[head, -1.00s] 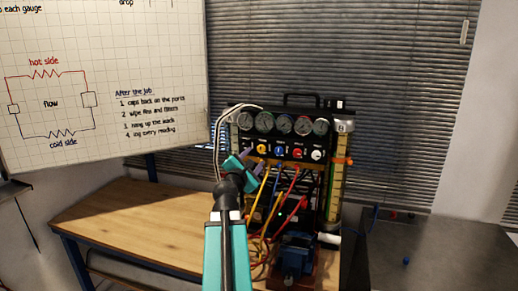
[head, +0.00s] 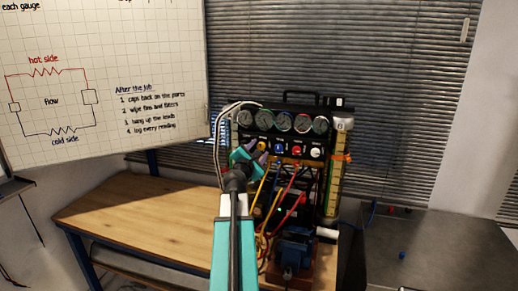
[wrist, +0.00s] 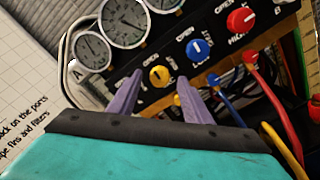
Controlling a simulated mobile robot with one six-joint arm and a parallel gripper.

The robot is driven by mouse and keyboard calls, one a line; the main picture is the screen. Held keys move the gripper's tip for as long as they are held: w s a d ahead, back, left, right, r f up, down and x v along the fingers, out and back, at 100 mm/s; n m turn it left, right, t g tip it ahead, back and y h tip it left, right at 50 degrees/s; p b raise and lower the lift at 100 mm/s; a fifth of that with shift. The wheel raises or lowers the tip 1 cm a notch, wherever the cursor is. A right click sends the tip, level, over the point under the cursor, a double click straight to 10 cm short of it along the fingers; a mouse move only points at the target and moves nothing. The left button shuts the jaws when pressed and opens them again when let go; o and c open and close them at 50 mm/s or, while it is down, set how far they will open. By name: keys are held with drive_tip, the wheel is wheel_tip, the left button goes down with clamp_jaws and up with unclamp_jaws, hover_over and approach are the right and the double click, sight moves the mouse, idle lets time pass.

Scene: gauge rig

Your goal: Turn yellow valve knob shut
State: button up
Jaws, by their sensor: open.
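The yellow valve knob (wrist: 159,76) is on the black front panel of the gauge rig, below the row of dials. It also shows in the head view (head: 262,146), partly close behind my fingers. My gripper (wrist: 160,88) is open, with its two purple fingers pointing at the panel. In the wrist view the left fingertip is left of the yellow knob and the right fingertip is right of it. I cannot tell whether the fingertips reach the knob's depth. Nothing is held.
A blue knob (wrist: 199,48) and a red knob (wrist: 242,20) sit to the right of the yellow one. A white knob (head: 316,152) is farther right. Coloured hoses (wrist: 225,98) hang below the panel. The wooden bench (head: 130,215) is clear on the left.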

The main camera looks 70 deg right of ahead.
drive_tip(key=shift+w+d, duration=0.1)
drive_tip(key=shift+d, duration=0.8)
drive_tip(key=shift+c, duration=0.4)
drive_tip(key=c, duration=1)
drive_tip(key=shift+a+f, duration=0.1)
drive_tip(key=shift+a, duration=0.05)
